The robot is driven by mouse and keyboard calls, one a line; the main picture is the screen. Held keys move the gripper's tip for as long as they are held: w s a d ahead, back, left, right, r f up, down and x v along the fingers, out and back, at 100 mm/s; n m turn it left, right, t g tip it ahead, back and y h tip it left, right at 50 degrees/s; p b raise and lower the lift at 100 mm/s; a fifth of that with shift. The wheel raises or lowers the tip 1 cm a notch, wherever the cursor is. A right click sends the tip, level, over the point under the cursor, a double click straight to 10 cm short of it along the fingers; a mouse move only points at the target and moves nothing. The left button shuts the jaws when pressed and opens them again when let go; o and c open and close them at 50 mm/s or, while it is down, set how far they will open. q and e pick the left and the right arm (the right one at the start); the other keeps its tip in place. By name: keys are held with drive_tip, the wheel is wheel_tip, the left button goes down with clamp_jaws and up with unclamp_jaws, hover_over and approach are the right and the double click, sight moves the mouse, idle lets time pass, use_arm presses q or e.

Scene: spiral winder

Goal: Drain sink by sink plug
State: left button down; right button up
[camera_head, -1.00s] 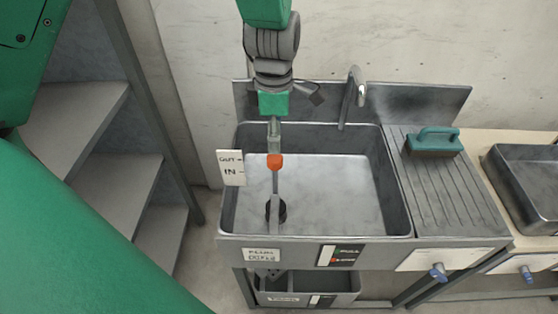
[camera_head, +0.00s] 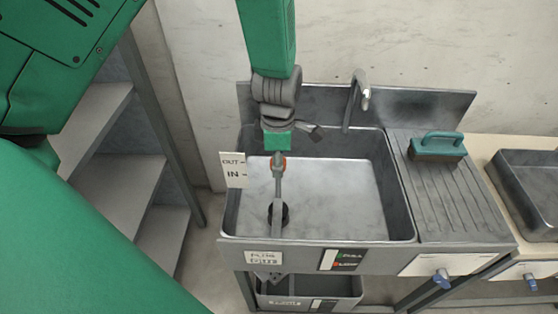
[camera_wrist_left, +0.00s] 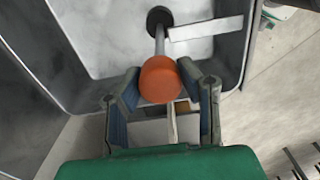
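The grey metal sink basin (camera_head: 340,195) stands against the wall. A black sink plug (camera_head: 284,213) is at the basin floor, with a thin rod rising to an orange knob (camera_head: 284,165). My left gripper (camera_head: 278,162) is at the knob, pointing down, and partly hides it in the head view. In the left wrist view the orange knob (camera_wrist_left: 160,80) sits between the fingertips of my left gripper (camera_wrist_left: 162,75). The fingers are apart on both sides of it; contact is not clear. The plug (camera_wrist_left: 159,18) shows beyond the rod. My right gripper is out of view.
A white OUT/IN sign (camera_head: 234,170) stands at the sink's left rim. A faucet (camera_head: 356,97) is at the back. A green-handled brush (camera_head: 437,146) lies on the ridged drainboard (camera_head: 440,195). A second basin (camera_head: 530,190) is at the right. Stairs (camera_head: 125,165) are at the left.

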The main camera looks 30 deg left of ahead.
sight(278, 189)
use_arm(q)
wheel_tip(278, 189, down, 4)
drive_tip(key=shift+f+b, duration=0.25)
drive_tip(key=shift+b, duration=0.55)
drive_tip(key=c, duration=1.4)
unclamp_jaws()
drive_tip(key=shift+c, duration=0.2)
drive_tip(key=o, duration=0.3)
drive_tip(key=shift+w, duration=0.1)
